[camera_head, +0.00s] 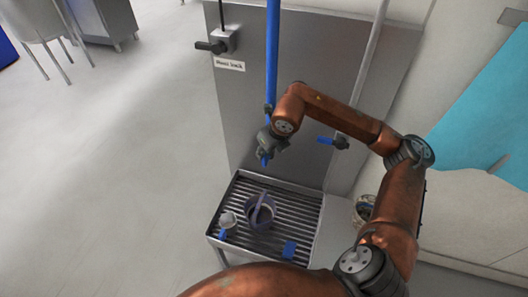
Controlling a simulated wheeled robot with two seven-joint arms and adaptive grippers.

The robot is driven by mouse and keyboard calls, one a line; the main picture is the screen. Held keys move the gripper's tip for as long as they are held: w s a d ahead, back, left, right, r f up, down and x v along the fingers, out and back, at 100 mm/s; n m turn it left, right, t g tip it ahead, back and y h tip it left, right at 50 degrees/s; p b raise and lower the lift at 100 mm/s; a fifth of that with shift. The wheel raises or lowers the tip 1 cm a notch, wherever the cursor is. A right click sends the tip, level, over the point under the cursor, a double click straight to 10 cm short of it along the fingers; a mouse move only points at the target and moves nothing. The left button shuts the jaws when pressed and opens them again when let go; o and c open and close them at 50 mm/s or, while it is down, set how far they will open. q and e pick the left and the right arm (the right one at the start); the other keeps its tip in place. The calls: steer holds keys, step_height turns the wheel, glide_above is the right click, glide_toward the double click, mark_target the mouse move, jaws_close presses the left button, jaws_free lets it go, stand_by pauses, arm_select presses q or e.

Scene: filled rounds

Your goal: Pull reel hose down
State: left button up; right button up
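The blue reel hose (272,55) hangs straight down in front of a grey metal panel (240,110). Its lower end is near my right gripper (266,150), with a blue tip showing just below the gripper. My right arm comes in from the right, and its gripper covers part of the hose's end. I cannot tell whether the fingers are closed around it. My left gripper is not in view.
A slatted metal stand (237,190) below the gripper holds a dark jug (262,212), a small pale cup (228,220) and a blue pad (289,249). A black lever (212,46) and a blue-handled valve (327,141) stick out from the panel area.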

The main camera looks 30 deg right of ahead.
jaws_close()
stand_by(0.4)
step_height(320, 180, down, 23)
steer(key=b, duration=1.9)
steer(key=shift+s+b, duration=0.15)
steer(key=shift+b, duration=0.15)
steer(key=shift+r, duration=0.15)
steer(key=shift+o, duration=2)
jaws_free()
steer(key=shift+r, duration=0.15)
